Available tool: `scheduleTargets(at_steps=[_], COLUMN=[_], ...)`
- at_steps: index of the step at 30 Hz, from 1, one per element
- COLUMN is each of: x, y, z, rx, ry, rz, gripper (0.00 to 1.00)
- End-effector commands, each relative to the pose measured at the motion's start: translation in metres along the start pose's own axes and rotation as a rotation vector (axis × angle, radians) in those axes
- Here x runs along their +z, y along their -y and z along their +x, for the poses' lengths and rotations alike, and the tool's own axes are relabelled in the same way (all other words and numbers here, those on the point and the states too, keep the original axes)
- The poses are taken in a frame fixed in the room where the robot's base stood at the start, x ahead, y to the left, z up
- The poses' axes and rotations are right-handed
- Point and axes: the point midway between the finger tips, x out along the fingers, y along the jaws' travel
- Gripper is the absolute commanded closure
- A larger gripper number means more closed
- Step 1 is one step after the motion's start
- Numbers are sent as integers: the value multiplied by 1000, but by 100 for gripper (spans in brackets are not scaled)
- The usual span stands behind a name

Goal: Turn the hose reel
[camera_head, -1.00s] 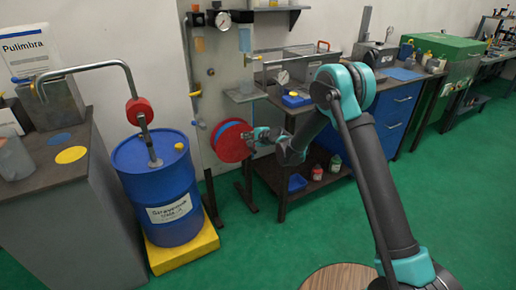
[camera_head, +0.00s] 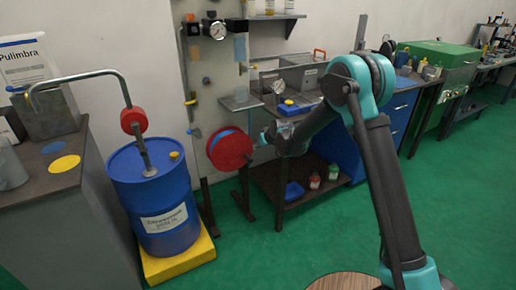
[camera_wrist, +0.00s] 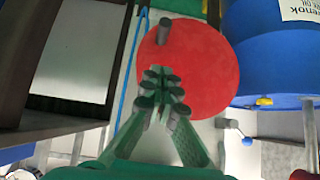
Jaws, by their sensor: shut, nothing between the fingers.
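The hose reel (camera_head: 232,152) is a round red disc with a blue part behind it, mounted upright on the pale panel. In the wrist view its red face (camera_wrist: 215,70) fills the middle, with a short grey handle peg (camera_wrist: 164,30) standing out near its edge. My gripper (camera_head: 258,138) is in front of the reel's right side in the head view. In the wrist view my gripper (camera_wrist: 161,80) is shut and empty, its fingertips over the red face, just below the peg in the picture. I cannot tell whether the fingers touch the reel.
A blue drum (camera_head: 152,195) stands on a yellow base (camera_head: 180,260) left of the reel. A dark workbench (camera_head: 262,182) with a lower shelf is close on the right. The panel carries gauges and valves around the reel. Green floor (camera_head: 235,255) is clear in front.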

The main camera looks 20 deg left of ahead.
Motion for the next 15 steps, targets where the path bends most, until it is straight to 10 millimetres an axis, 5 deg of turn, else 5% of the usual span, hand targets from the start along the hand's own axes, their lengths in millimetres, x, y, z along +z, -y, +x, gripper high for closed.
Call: scheduleTargets(at_steps=[15], x=[12], y=[1], z=[84], rx=[-1], ry=[-1], rz=[2], gripper=[100])
